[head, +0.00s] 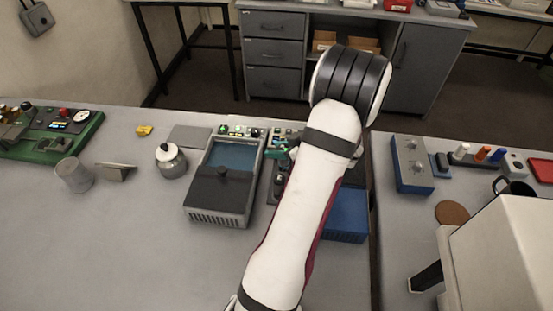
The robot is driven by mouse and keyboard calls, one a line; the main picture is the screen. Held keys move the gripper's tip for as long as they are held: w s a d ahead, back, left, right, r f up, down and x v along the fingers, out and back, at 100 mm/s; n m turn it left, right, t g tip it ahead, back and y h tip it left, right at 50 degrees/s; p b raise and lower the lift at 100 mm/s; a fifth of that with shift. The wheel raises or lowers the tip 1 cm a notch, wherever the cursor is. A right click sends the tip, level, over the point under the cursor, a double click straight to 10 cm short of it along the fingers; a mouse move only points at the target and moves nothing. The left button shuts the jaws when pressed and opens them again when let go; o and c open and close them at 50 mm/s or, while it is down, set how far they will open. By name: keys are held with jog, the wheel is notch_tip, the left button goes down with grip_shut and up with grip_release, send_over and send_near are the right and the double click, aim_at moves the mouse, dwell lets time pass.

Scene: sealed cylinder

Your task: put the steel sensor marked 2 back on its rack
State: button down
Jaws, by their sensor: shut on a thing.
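My own white arm covers the middle of the head view, and its dark-banded joint is at the top. My gripper is hidden behind the arm, so neither its fingers nor anything in them shows. I cannot make out a steel sensor marked 2. No rack can be clearly identified. A panel with small lit parts and dark knobs (279,186) shows partly at the left of the arm. A blue box or tray (347,216) shows partly at its right.
A grey instrument with a blue top window (232,158) stands left of the arm. Further left are a lidded metal jar (172,163), a grey cylinder (73,175) and a green-based panel (62,140). A blue box with dials (411,163) stands at right. The front left bench is clear.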

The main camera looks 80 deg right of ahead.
jog(key=f, duration=0.4)
jog(key=shift+w+d+f, duration=0.1)
jog(key=shift+w+f, duration=0.05)
jog(key=shift+w, duration=0.05)
jog(key=shift+f, duration=0.15)
jog(key=c, duration=0.8)
grip_release()
jog(key=shift+r, duration=0.25)
jog(key=v, duration=1.2)
